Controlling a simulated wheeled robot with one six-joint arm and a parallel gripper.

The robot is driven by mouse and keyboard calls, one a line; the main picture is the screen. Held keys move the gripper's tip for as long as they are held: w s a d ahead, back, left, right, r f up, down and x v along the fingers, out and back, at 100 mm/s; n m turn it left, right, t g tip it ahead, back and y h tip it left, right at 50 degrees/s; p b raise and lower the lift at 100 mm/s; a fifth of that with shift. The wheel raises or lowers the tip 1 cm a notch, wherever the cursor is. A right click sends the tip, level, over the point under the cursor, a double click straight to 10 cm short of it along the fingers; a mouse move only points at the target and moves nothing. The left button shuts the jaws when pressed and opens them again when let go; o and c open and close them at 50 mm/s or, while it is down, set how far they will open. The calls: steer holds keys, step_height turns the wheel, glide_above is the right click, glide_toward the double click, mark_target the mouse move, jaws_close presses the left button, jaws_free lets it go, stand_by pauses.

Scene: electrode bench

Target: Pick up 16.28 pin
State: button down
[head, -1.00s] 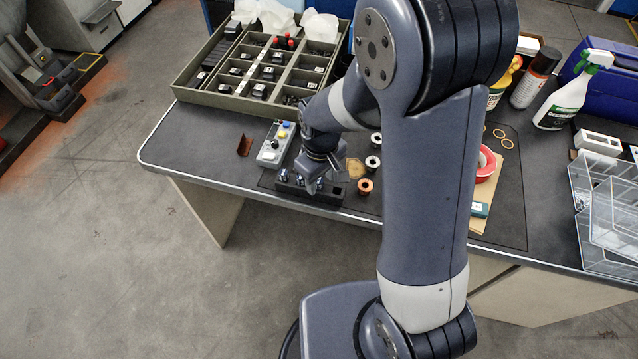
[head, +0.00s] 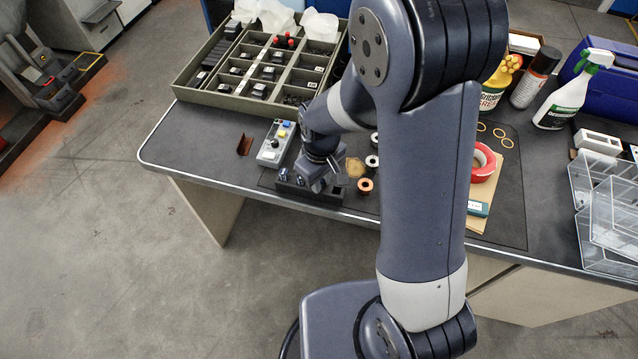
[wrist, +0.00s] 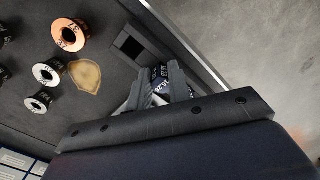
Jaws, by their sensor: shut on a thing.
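My gripper (head: 326,183) is at the black block (head: 330,199) near the table's front edge. In the wrist view the gripper (wrist: 157,88) is shut on a dark pin with white lettering (wrist: 157,84), which seems to read 16.28. Most of this pin is hidden between the fingers, so I cannot tell whether it is clear of the block. One square socket of the block (wrist: 131,44) is empty. In the head view other pins (head: 284,174) stand in the block left of my gripper.
A copper spool (head: 365,185) and pale metal spools (head: 372,162) stand right of the block. A grey control box (head: 274,146) with buttons stands left of it. A divided tray (head: 225,99) is behind. Red tape (head: 484,168) and a spray bottle (head: 566,100) are farther right.

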step_height(320, 180, up, 10)
stand_by(0.6)
